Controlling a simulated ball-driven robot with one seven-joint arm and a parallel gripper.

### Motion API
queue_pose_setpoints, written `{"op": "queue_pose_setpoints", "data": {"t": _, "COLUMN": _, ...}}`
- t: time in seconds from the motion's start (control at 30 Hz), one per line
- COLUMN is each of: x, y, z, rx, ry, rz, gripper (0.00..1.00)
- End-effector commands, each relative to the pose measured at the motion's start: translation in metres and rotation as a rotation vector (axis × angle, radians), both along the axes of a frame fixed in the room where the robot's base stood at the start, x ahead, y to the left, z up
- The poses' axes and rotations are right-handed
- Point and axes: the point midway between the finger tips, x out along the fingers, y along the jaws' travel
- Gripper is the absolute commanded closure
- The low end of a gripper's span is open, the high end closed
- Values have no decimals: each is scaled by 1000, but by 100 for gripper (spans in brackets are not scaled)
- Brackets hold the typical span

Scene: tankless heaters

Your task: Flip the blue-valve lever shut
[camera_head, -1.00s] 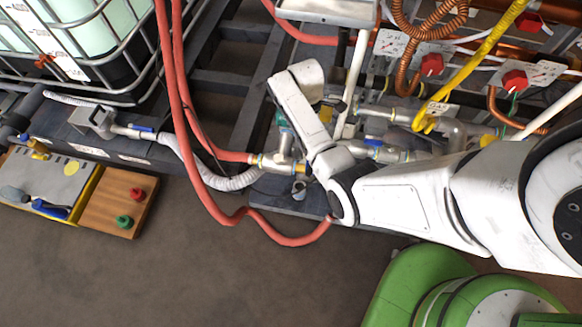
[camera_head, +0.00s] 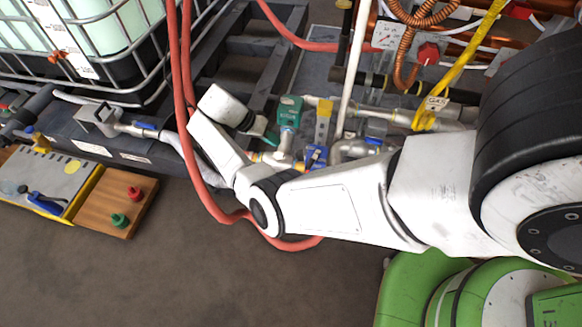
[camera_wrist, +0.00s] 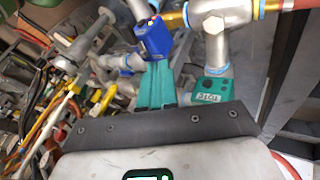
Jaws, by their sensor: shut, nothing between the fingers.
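A valve with a blue lever (camera_head: 316,157) sits on the metal pipework at the centre of the head view. In the wrist view a blue part (camera_wrist: 153,36), seemingly this lever, stands just beyond my fingertips. My gripper (camera_wrist: 157,72) has teal fingers, closed together and empty. In the head view my gripper (camera_head: 267,137) is partly hidden by my wrist and lies left of the blue lever. I cannot tell whether the fingertips touch the lever.
A teal box (camera_head: 290,110) on the pipe stands close to my gripper; it also shows in the wrist view (camera_wrist: 220,90). Red hoses (camera_head: 184,90) hang beside my wrist. A yellow-handled valve (camera_head: 322,120) stands behind the lever.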

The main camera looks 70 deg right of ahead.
Motion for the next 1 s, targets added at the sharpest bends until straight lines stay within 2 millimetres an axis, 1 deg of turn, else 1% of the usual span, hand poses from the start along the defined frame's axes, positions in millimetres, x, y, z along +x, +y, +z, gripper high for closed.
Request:
{"op": "queue_pose_setpoints", "data": {"t": 0.1, "x": 3, "y": 0, "z": -1, "rx": -64, "ry": -15, "rz": -72, "gripper": 100}}
{"op": "queue_pose_setpoints", "data": {"t": 0.2, "x": 2, "y": 0, "z": -2, "rx": -84, "ry": -19, "rz": -95, "gripper": 100}}
{"op": "queue_pose_setpoints", "data": {"t": 0.33, "x": -5, "y": -4, "z": -13, "rx": -86, "ry": -19, "rz": -98, "gripper": 100}}
{"op": "queue_pose_setpoints", "data": {"t": 0.8, "x": -52, "y": -30, "z": -85, "rx": -84, "ry": -18, "rz": -98, "gripper": 100}}
{"op": "queue_pose_setpoints", "data": {"t": 0.87, "x": -61, "y": -27, "z": -79, "rx": -86, "ry": -19, "rz": -95, "gripper": 100}}
{"op": "queue_pose_setpoints", "data": {"t": 1.0, "x": -77, "y": -24, "z": -79, "rx": -85, "ry": -20, "rz": -95, "gripper": 100}}
